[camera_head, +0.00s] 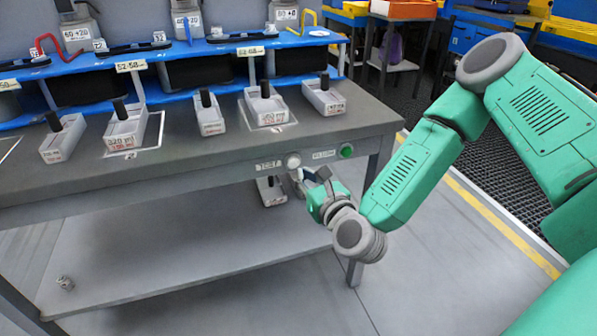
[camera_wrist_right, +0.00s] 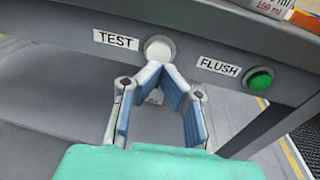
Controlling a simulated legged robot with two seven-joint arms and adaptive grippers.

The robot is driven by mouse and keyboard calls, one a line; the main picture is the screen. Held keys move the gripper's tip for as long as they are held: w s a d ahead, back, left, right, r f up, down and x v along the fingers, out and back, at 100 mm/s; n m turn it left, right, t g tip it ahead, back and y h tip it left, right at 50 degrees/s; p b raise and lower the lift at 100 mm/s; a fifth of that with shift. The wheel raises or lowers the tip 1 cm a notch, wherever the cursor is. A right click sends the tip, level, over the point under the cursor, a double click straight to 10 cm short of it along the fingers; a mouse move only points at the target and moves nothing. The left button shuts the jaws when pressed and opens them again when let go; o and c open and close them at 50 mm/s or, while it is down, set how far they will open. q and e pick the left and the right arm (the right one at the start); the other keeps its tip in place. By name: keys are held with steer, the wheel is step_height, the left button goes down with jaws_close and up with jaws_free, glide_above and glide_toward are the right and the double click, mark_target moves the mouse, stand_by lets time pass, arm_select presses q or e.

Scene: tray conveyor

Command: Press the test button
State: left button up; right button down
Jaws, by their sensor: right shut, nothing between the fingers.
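The test button (camera_head: 293,160) is a round white button on the front edge of the grey table, beside a TEST label. In the right wrist view the white test button (camera_wrist_right: 159,46) sits just beyond my fingertips. My right gripper (camera_head: 302,176) is just below and in front of the button. In the wrist view its fingers (camera_wrist_right: 157,70) meet at the tips, with nothing held. The tips overlap the button's lower edge in the picture; I cannot tell whether they touch it. My left gripper is not in view.
A green flush button (camera_head: 346,151) is to the right of the test button and also shows in the wrist view (camera_wrist_right: 260,79). Several grey trays with black handles stand on the table (camera_head: 215,155). A lower shelf (camera_head: 180,260) is below, with a grey tray (camera_head: 271,191) near my gripper.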

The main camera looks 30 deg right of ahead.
mark_target(295, 164)
steer(key=shift+w+d+f+b, duration=0.1)
steer(key=shift+w+b, duration=0.05)
steer(key=shift+w, duration=0.7)
steer(key=shift+w+d+b, duration=0.1)
steer(key=shift+w+b, duration=0.05)
steer(key=shift+w, duration=0.7)
